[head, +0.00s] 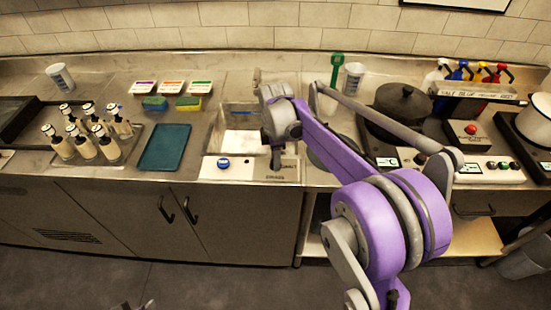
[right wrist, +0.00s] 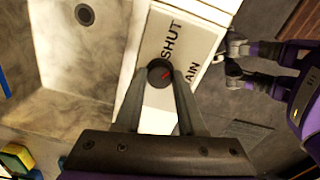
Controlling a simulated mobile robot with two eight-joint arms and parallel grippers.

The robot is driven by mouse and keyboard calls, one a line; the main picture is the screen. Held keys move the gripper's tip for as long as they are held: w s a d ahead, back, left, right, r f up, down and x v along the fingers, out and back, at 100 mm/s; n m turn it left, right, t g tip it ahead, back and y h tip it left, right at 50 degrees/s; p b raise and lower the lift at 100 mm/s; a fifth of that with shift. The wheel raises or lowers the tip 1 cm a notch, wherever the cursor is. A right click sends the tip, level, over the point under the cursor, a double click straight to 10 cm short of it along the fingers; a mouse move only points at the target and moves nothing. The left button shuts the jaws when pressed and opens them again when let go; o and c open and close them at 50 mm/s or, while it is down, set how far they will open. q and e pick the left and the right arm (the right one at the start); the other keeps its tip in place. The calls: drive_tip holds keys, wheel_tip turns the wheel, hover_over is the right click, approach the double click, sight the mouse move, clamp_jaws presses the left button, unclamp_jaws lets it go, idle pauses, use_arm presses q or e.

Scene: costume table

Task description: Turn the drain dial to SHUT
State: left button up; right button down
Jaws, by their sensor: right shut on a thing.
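The drain dial (right wrist: 159,72) is a small round black knob with a red mark, on a pale label plate (right wrist: 186,45) by the sink. The word SHUT is printed beside it, and part of DRAIN shows. My right gripper (right wrist: 164,76) has its two fingers closed on either side of the dial. In the head view my right gripper (head: 277,156) reaches down to the counter at the sink's front right corner, and the arm partly hides the plate (head: 286,170). The red mark's exact direction is hard to tell. Only a small grey tip of my left gripper (head: 133,305) shows at the bottom edge.
The sink basin (head: 241,140) lies behind the plate. A blue round knob (head: 223,163) is to the left on the front strip. A teal tray (head: 165,147), sponges (head: 188,103) and several pump bottles (head: 83,142) stand further left. A black pot (head: 401,103) stands right.

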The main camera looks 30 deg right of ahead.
drive_tip(key=n, duration=0.6)
drive_tip(key=shift+n, duration=0.3)
idle(0.4)
drive_tip(key=c, duration=0.5)
unclamp_jaws()
wheel_tip(320, 180, up, 11)
drive_tip(key=shift+s, duration=0.1)
idle(0.4)
drive_tip(key=s+a+f+m+t, duration=0.1)
drive_tip(key=s+a+f+m, duration=0.2)
drive_tip(key=s+m, duration=0.4)
drive_tip(key=s+a+f+m+t, duration=0.2)
drive_tip(key=s+a+f+m, duration=0.2)
drive_tip(key=s+m, duration=0.3)
drive_tip(key=s+a+f+m+t, duration=0.2)
drive_tip(key=s+a+f+m, duration=0.1)
drive_tip(key=s+f+m, duration=0.2)
drive_tip(key=shift+s+a+f+m, duration=0.3)
drive_tip(key=shift+s+m, duration=0.6)
drive_tip(key=shift+s, duration=0.2)
